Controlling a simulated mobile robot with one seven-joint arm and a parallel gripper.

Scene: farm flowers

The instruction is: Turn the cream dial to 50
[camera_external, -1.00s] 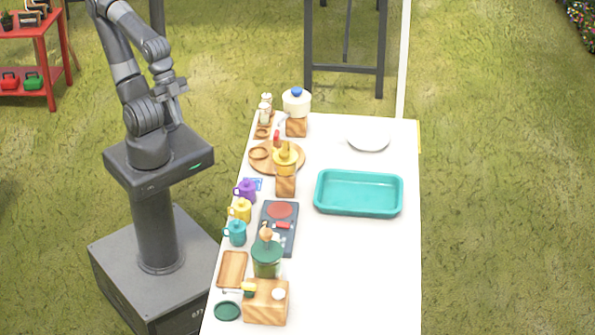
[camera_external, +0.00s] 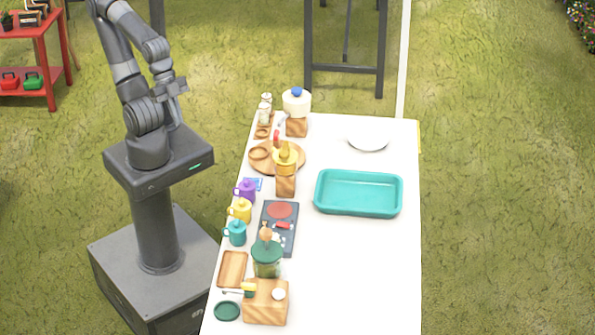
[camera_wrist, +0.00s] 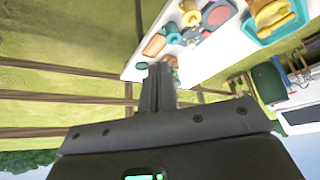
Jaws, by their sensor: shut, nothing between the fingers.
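The cream dial (camera_external: 278,294) is a small round knob on the top of a wooden block (camera_external: 265,310) at the near left end of the white table. A yellow part (camera_external: 248,288) also sits on this block, left of the dial. The dial's markings are too small to read. My gripper (camera_external: 178,86) is raised beside the far left of the table, well away from the dial. In the wrist view my gripper (camera_wrist: 160,72) is shut and empty, its fingers together. I cannot make out the dial in the wrist view.
On the white table (camera_external: 350,280), a green-lidded jar (camera_external: 266,258), a wooden tray (camera_external: 232,268) and a dark green dish (camera_external: 227,311) stand close to the block. A hot plate (camera_external: 280,238) and several mugs are farther back. A teal tray (camera_external: 359,193) lies right; the near right is clear.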

